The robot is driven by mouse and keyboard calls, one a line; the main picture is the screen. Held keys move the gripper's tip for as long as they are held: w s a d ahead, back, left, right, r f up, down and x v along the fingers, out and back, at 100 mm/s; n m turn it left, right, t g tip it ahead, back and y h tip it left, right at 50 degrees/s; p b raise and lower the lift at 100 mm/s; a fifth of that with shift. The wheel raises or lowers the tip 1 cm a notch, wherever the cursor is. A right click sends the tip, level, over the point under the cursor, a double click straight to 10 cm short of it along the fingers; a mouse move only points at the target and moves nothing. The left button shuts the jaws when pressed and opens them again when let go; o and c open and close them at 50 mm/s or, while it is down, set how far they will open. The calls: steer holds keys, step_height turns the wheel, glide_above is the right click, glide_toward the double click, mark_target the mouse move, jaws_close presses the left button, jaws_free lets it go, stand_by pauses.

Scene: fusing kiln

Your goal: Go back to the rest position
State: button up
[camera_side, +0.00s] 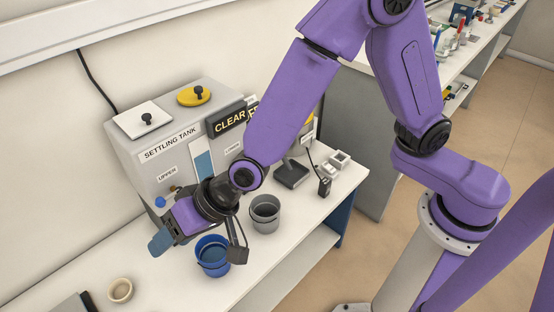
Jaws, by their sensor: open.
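My gripper (199,248) hangs in front of the settling tank (152,153), low over the table, with its jaws spread apart. One finger is at the left by the tank's front and the other is at the right, in front of the blue bucket's rim. The blue bucket (212,262) stands on the table just below the gripper. I see nothing held between the fingers. Whether the right finger touches the bucket cannot be told. The gripper hides part of the tank's lower front.
A grey bucket (265,213) stands just right of the gripper. A beige bowl (120,290) sits at the front left. A dark block (291,174) and a small black device (324,187) are farther right on the table (300,222). A sign reading CLEAR (229,119) is on the tank.

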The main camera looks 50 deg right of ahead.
steer(key=s+d+r+n+g+h, duration=0.1)
steer(key=s+d+n, duration=0.3)
steer(key=d, duration=0.8)
steer(key=s+d+r+n+g+h, duration=0.2)
steer(key=s+d, duration=0.6)
steer(key=d, duration=0.4)
steer(key=s+d+r+n+g+h, duration=0.2)
steer(key=s+d+n, duration=0.4)
steer(key=d, duration=0.5)
step_height(320, 180, up, 2)
steer(key=shift+d+h, duration=0.4)
steer(key=shift+h, duration=0.4)
steer(key=shift+a, duration=0.1)
steer(key=w+a+f+n+t+h, duration=0.25)
steer(key=w+a+h, duration=0.4)
steer(key=w, duration=0.55)
steer(key=n+t+y, duration=0.3)
steer(key=n+t, duration=0.5)
steer(key=t, duration=0.7)
glide_toward(162, 206)
steer(key=w, duration=0.3)
steer(key=w+d, duration=0.1)
steer(key=w, duration=0.3)
steer(key=w+d, duration=0.1)
steer(key=w, duration=0.3)
steer(key=shift+w, duration=0.2)
